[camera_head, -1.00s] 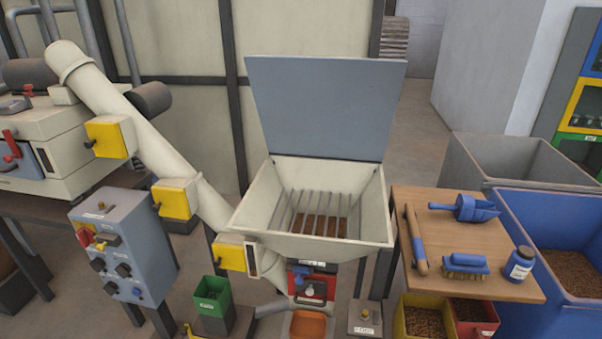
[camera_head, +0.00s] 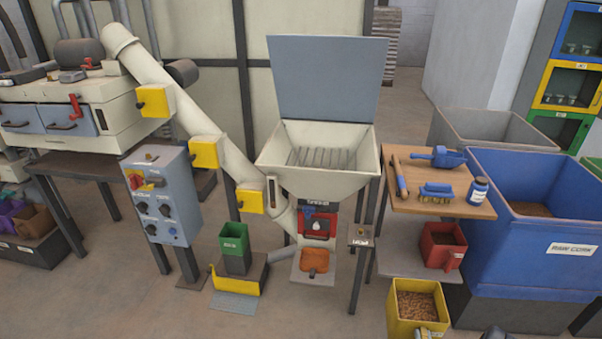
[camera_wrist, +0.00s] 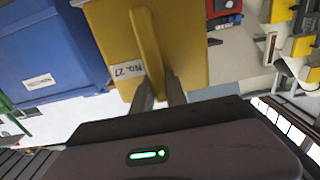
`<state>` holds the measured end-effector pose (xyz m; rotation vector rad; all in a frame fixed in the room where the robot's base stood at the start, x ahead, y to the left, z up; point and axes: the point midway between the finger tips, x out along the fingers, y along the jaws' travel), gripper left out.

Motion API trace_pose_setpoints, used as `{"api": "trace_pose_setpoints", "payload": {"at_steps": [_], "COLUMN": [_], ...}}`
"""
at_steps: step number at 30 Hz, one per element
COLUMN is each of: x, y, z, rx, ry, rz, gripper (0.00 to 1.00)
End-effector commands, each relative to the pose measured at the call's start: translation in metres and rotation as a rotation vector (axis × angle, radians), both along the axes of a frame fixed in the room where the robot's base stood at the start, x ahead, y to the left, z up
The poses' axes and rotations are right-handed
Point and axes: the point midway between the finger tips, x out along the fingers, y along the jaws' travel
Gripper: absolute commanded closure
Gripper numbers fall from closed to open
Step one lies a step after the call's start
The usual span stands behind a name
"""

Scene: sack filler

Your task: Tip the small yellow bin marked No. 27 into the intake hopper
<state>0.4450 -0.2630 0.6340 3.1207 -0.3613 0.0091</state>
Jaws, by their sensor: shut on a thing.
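The small yellow bin (camera_head: 417,308) is at the lower right of the head view, in front of the side table and full of brown granules. The wrist view shows it close up, with a "No. 27" label (camera_wrist: 127,69) and a raised yellow handle. My gripper (camera_wrist: 160,92) is shut on that handle. In the head view only a little of my gripper shows at the bottom edge. The intake hopper (camera_head: 318,186) stands at the centre, a cream funnel with a bar grate inside. Its grey-blue lid (camera_head: 325,75) stands open at the back.
A wooden side table (camera_head: 443,202) right of the hopper holds a scoop, brush, jar and wooden-handled tool. A red bin (camera_head: 441,246) sits on the shelf below. A large blue raw cork container (camera_head: 580,250) stands at the right. The floor in front of the hopper is partly clear.

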Motion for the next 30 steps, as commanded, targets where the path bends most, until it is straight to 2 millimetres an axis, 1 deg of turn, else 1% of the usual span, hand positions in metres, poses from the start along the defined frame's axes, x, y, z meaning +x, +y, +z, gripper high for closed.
{"api": "trace_pose_setpoints", "payload": {"at_steps": [5,8,11,14,17,19,20,21,24,27,30], "x": [0.014,0.024,0.034,0.043,0.051,0.053,0.053,0.051,0.042,0.03,0.02], "y": [0.014,0.026,0.044,0.067,0.098,0.126,0.14,0.158,0.2,0.233,0.253], "z": [0.024,0.041,0.064,0.092,0.127,0.158,0.171,0.19,0.229,0.257,0.274], "rx": [-0.001,-0.001,-0.001,0.0,-0.002,-0.002,-0.002,-0.003,-0.005,-0.005,-0.005], "ry": [-0.001,-0.001,0.0,0.0,0.0,0.0,0.0,-0.001,0.0,0.0,0.0], "rz": [0.059,0.104,0.163,0.234,0.321,0.395,0.43,0.476,0.58,0.657,0.706], "gripper": [1.0,1.0,1.0,1.0,1.0,1.0,1.0,1.0,1.0,1.0,1.0]}}
